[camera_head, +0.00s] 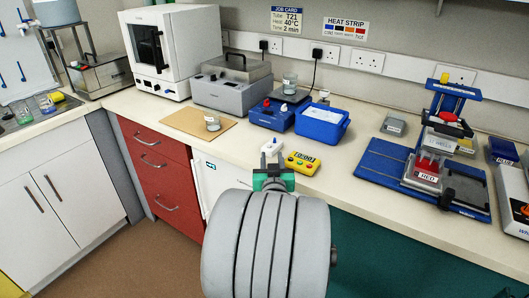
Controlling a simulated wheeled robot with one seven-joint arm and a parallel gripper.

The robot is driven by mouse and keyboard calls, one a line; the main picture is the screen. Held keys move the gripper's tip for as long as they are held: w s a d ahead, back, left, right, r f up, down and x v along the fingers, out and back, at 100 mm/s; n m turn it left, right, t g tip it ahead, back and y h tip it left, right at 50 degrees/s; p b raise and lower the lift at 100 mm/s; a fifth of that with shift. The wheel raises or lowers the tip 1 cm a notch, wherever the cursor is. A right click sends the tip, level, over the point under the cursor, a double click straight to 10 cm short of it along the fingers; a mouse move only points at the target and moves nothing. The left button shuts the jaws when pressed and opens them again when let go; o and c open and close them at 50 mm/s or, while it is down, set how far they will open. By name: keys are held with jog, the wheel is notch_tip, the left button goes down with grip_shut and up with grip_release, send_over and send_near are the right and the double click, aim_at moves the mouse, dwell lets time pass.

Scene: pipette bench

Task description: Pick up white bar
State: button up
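I cannot make out a white bar for certain in the head view. A small white piece (271,146) shows at the bench's front edge, just beyond my gripper; I cannot tell whether it is a separate thing or part of my gripper. My gripper (272,165) points away from the camera over the bench front, with a green part behind its tip. Its fingers are too small and partly hidden to tell if they are open or shut. A yellow timer (302,163) lies just right of it.
A blue tub (322,123) and a blue device (272,114) stand behind. A beaker (212,123) stands on a wooden board (184,123) at left; another beaker (290,82) stands farther back. A blue-based rig (384,171) is at right. Bench between timer and rig is clear.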

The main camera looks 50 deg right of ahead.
aim_at(270, 143)
jog(key=p+x, duration=0.1)
jog(key=x, duration=0.6)
jog(key=shift+w+d+r, duration=0.1)
jog(key=shift+w, duration=0.25)
jog(key=shift+c, duration=0.4)
grip_shut()
